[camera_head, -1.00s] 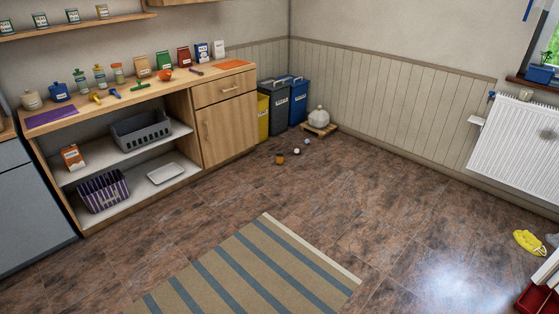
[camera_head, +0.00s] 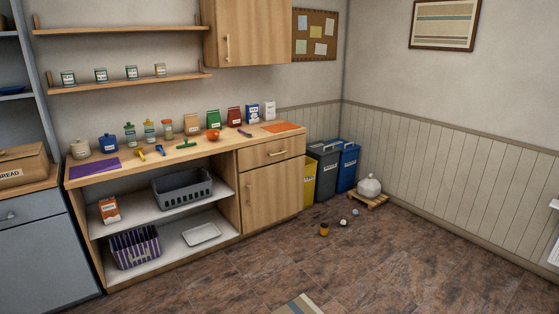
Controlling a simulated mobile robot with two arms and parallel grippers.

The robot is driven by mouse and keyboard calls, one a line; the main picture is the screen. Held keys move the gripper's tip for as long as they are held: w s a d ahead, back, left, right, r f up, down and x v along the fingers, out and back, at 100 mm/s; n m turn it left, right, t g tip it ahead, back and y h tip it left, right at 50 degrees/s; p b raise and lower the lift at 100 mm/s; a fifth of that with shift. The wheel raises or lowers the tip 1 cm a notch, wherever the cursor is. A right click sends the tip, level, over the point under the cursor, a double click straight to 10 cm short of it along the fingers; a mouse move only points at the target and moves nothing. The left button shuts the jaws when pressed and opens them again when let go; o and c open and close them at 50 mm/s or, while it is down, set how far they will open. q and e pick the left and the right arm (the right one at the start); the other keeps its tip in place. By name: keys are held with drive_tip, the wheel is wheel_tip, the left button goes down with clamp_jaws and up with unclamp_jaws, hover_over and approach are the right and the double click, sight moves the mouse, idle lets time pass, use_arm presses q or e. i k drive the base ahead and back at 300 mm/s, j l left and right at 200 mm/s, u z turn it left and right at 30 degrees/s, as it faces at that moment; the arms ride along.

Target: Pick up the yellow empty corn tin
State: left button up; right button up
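A small yellow-orange tin-like object (camera_head: 324,230) stands on the brown tiled floor in front of the bins. It is too small to read a label, so I cannot tell whether it is the corn tin. A small dark-and-white item (camera_head: 343,222) and a small pale item (camera_head: 355,212) lie on the floor just behind it to the right. Neither of my grippers is in view.
Yellow (camera_head: 309,183), grey (camera_head: 325,172) and blue (camera_head: 347,166) bins stand beside the wooden cabinet (camera_head: 270,196). A white bag (camera_head: 369,187) sits on a low wooden stand (camera_head: 367,201). A striped rug (camera_head: 300,305) shows at the bottom. The floor between is clear.

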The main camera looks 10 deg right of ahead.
sight(324, 230)
drive_tip(key=i+z, duration=0.25)
drive_tip(key=i, duration=2.7)
